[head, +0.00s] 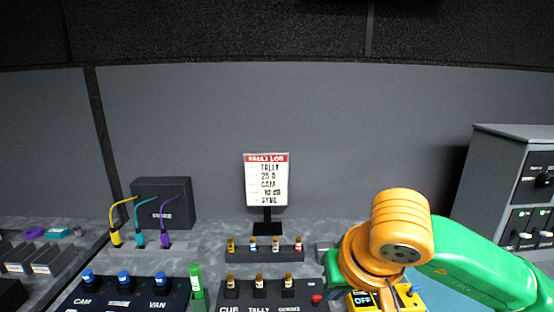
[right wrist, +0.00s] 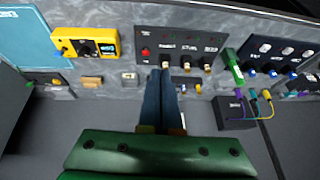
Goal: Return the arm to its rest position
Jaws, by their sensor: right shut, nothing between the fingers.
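My right arm (head: 470,265), green with orange joints, reaches in from the right in the head view. Its gripper is mostly hidden there behind the orange joint. In the right wrist view my right gripper (right wrist: 164,74) shows two dark blue fingers, shut together and empty. The fingers appear over the bench in front of the CUE/TALLY switch panel (right wrist: 182,42) and overlap the small connector strip (right wrist: 200,88). I cannot tell how far above the bench they are. My left gripper is not in view.
A yellow meter (right wrist: 85,45), reading OFF in the head view, sits beside the switch panel. A green marker-like piece (head: 197,285) stands by the CAM panel (head: 125,292). A fault log sign (head: 267,180) stands behind the strip. A grey equipment rack (head: 490,180) is at right.

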